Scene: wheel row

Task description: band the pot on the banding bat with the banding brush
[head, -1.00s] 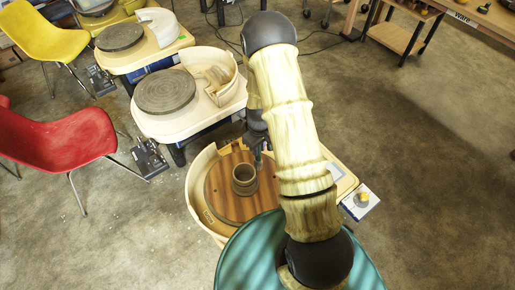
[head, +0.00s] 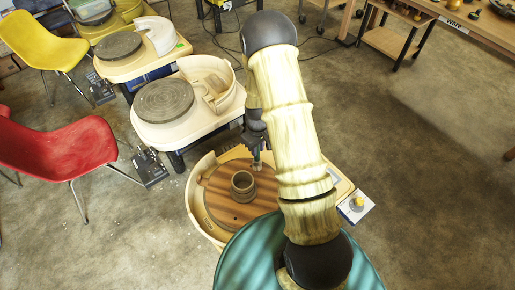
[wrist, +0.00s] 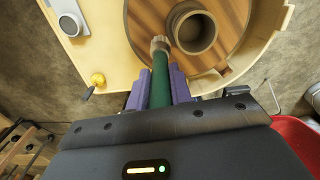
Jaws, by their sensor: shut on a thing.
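The pot (head: 242,184), a small brown open cylinder, stands upright near the middle of the striped wooden bat (head: 222,207). In the wrist view the pot (wrist: 194,30) shows from above at the top, with the bat (wrist: 236,14) around it. My gripper (wrist: 161,88) has purple fingers shut on the green handle of the banding brush (wrist: 161,92). The brush's pale tip is beside the pot's left side in that view; I cannot tell if they touch. In the head view my gripper (head: 258,152) is at the pot's upper right, partly hidden by my arm.
A cream splash pan (head: 196,203) curves around the bat. A control box with a yellow knob (head: 358,203) is at the wheel's right. Another wheel (head: 165,100) stands behind, and a red chair (head: 60,140) is at left. Open floor lies at right.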

